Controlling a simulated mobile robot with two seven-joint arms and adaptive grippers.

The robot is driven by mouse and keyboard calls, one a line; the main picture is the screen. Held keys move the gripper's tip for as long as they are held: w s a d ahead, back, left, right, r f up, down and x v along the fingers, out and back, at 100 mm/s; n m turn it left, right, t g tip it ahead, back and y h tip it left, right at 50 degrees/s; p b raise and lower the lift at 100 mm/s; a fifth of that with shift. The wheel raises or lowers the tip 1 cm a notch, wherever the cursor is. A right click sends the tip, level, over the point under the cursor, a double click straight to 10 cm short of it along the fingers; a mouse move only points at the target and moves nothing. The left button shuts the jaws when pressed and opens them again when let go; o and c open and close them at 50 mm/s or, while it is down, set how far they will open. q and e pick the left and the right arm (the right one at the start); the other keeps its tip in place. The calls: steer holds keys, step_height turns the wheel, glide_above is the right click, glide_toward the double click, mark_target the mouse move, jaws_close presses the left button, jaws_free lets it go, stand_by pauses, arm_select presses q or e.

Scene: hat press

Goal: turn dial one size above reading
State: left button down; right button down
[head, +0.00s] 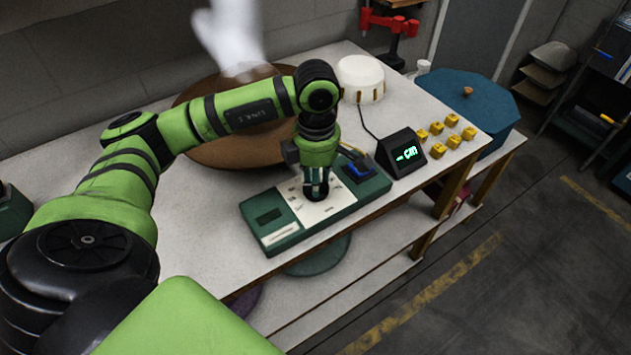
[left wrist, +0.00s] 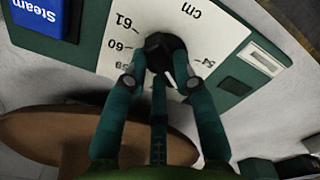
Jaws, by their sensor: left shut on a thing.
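The black dial (left wrist: 163,45) sits on the pale scale plate (left wrist: 108,52) of a green control panel (head: 352,203). In the left wrist view, 61, 60, 59 and 54 are legible around it, with "cm" beyond. A small white mark shows at the dial's near edge; I cannot tell which number it points to. My left gripper (head: 317,190) reaches down from above, its fingers shut around the dial and partly hiding it. A black readout (head: 403,154) with green glowing characters stands behind the panel; its text is too small to read surely. My right gripper is out of view.
A blue Steam button (head: 358,170) is on the panel, right of the dial. Several yellow blocks (head: 437,128) lie right of the readout. A white hat-shaped block (head: 361,78) and a brown round thing (head: 235,148) stand behind. White steam rises at the back.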

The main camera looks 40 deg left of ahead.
arm_select(q)
steer(key=shift+m+b, duration=0.9)
steer(key=shift+m, duration=0.2)
steer(key=c, duration=1)
jaws_free()
steer(key=shift+d, duration=0.1)
step_height(320, 180, up, 12)
